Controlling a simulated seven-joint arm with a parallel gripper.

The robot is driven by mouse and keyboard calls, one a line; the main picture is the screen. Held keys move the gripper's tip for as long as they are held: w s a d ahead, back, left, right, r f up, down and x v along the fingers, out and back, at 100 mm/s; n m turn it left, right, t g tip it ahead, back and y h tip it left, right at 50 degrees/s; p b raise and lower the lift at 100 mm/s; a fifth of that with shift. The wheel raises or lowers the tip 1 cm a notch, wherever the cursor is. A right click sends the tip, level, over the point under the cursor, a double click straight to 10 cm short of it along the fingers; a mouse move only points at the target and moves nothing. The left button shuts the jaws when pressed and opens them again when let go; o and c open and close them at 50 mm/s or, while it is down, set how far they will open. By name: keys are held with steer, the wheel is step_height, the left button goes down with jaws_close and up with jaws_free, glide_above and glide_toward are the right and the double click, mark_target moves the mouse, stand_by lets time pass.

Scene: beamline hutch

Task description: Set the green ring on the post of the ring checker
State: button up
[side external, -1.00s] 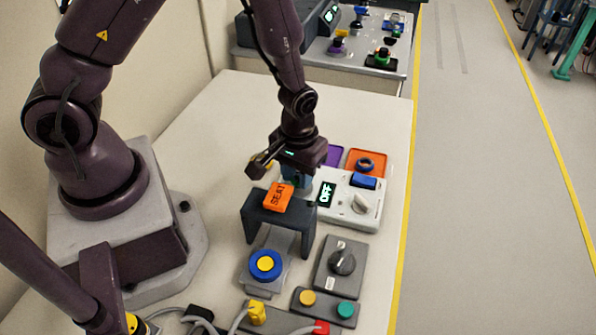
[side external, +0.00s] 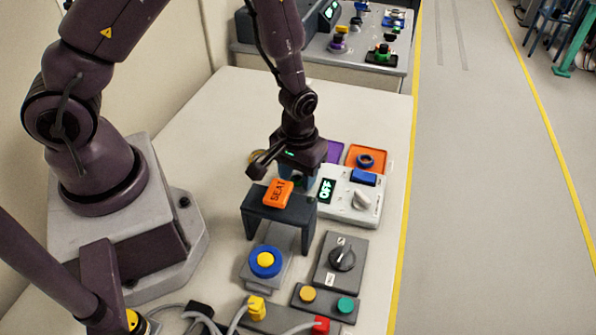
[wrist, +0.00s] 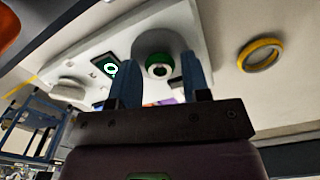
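The green ring (wrist: 158,66) shows in the wrist view around the pale post, just beyond my fingertips; how fully it is seated is hard to tell. The ring checker (wrist: 190,20) is a pale unit with a round grey seat and a small lit display (wrist: 106,67). My gripper (wrist: 160,70) is open, with one blue finger on each side of the ring and a visible gap. In the side view my gripper (side external: 299,178) is low behind the dark grey bridge, and the ring and post are mostly hidden there.
A dark bridge (side external: 252,212) with an orange SEAT sign (side external: 277,193) stands in front of my gripper. A yellow ring (wrist: 261,55) lies beside the checker. Button boxes and cables crowd the front.

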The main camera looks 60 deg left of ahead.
steer(key=shift+o, duration=1)
step_height(320, 180, up, 13)
steer(key=s+a+r+m+t, duration=0.1)
steer(key=s+r+m+t, duration=0.1)
steer(key=s+r, duration=0.3)
steer(key=s+a+r+m+t, duration=0.1)
steer(key=s+r+m+t, duration=0.2)
steer(key=r, duration=1)
steer(key=s+m, duration=0.1)
steer(key=s, duration=0.2)
steer(key=shift+s+r+t, duration=0.2)
steer(key=shift+s+t, duration=0.05)
steer(key=shift+t, duration=0.05)
